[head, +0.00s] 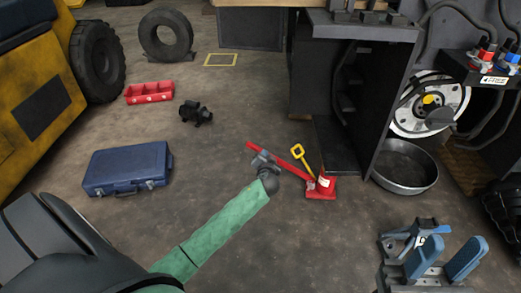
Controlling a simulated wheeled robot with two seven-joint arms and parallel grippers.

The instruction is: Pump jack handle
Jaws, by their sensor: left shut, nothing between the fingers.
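A red floor jack (328,187) stands on the concrete floor right of centre. Its long red handle (287,165) slopes up and left from the jack. A yellow bar with a square loop grip (298,152) rises beside the handle. My green-sleeved left arm comes in from the lower left. My left gripper (262,157) is shut and overlaps the upper part of the red handle, covering a piece of it. Whether it touches the handle cannot be told. My right gripper is not in view.
A blue toolbox (127,168), red tray (149,93), black motor-like part (196,115) and tire (165,35) lie left. A dark cabinet (358,70) and round pan (405,167) stand right of the jack. A blue-and-grey fixture (430,262) is lower right.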

